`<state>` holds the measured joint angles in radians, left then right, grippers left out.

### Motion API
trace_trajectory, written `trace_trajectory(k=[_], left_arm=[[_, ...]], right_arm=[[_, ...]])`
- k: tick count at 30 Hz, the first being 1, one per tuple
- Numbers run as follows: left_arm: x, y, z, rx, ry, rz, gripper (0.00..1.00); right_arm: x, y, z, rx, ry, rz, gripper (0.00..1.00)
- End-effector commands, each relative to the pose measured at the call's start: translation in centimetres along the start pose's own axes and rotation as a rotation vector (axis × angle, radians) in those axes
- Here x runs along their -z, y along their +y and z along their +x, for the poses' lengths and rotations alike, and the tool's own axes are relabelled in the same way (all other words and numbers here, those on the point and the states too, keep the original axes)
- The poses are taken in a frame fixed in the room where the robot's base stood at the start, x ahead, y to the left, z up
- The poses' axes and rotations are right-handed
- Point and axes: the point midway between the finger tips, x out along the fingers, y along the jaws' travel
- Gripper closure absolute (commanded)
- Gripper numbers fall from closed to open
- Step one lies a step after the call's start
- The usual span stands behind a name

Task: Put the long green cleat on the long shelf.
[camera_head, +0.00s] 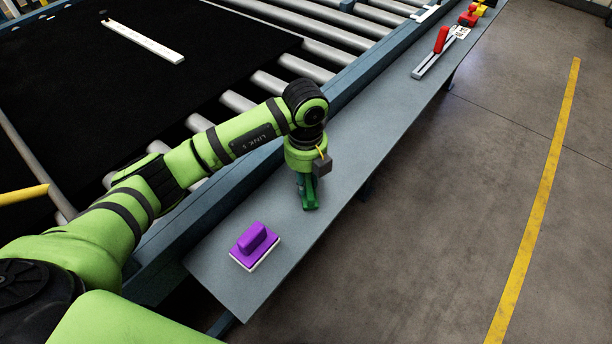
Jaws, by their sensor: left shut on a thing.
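The long grey shelf (372,150) runs beside the roller conveyor, from the lower middle to the upper right. My left gripper (308,186) is over the near half of the shelf, pointing down and shut on the green cleat (309,199). The cleat shows only in part, below the wrist; the arm and gripper hide the rest. It is at or just above the shelf surface, and I cannot tell whether it touches. My right gripper is not in view.
A purple-handled pad (254,243) lies on the near end of the shelf. A red-handled tool (440,42) and red and yellow items lie at its far end. A black belt (100,90) with a white bar (143,42) covers the rollers. The shelf's middle is clear.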

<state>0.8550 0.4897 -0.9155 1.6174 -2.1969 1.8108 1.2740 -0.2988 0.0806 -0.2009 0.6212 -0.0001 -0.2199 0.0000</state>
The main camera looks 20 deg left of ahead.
Motion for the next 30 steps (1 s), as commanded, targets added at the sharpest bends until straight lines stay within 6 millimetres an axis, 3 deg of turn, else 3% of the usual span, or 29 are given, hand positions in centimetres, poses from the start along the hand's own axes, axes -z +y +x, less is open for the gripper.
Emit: trace_trajectory(k=[6, 7, 8, 22, 30], left_arm=[[0.0, 0.0, 0.5, 0.0, 0.0, 0.001, 1.0], [0.0, 0.0, 0.3, 0.0, 0.0, 0.0, 0.64], [0.0, 0.0, 0.3, 0.0, 0.0, 0.0, 0.53], [0.0, -0.1, -0.5, 0.003, -0.002, 0.001, 0.53], [-0.1, -0.1, -5.9, 0.005, -0.007, 0.001, 0.53]], right_arm=[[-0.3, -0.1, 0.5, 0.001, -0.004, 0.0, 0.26], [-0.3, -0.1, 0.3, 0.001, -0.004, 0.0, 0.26], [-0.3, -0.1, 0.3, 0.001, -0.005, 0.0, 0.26], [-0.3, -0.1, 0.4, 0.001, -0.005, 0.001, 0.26], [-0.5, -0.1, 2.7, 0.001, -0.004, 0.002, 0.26]])
